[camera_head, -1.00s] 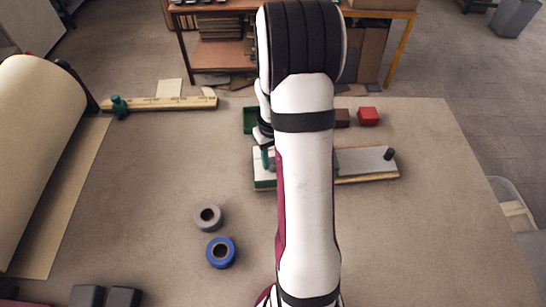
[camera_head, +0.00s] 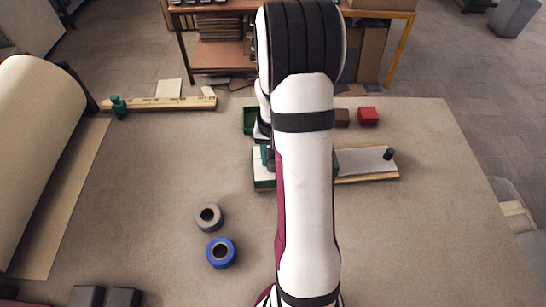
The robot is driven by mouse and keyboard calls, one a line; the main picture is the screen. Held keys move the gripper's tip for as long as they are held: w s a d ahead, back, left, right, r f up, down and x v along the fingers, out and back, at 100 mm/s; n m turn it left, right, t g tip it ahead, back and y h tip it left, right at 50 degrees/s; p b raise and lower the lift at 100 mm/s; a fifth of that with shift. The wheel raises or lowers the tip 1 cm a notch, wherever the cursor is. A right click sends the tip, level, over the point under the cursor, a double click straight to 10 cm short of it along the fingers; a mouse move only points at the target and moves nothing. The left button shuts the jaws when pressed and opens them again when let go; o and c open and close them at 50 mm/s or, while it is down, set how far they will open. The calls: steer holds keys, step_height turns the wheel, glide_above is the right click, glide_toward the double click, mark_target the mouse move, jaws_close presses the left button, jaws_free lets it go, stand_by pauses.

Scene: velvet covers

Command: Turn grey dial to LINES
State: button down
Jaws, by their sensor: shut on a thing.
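A low board with a pale grey top (camera_head: 360,160), a wooden front edge and a green left end lies on the table, partly behind my arm. A black knob (camera_head: 388,154) stands upright at its right end. My gripper (camera_head: 268,158) is at the left part of the board, pointing down, and mostly hidden by my own arm. It is shut on what appears to be the grey dial, of which little shows. The dial's markings, including LINES, cannot be read.
Behind the board are a green tray (camera_head: 249,120), a brown block (camera_head: 342,117) and a red block (camera_head: 367,116). Grey (camera_head: 209,217) and blue (camera_head: 221,252) tape rolls lie in front. A wooden rail (camera_head: 165,104) is at back left. The right side is clear.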

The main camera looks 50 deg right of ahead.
stand_by(0.3)
steer(key=c, duration=0.5)
jaws_free()
step_height(320, 180, up, 16)
steer(key=shift+f, duration=0.1)
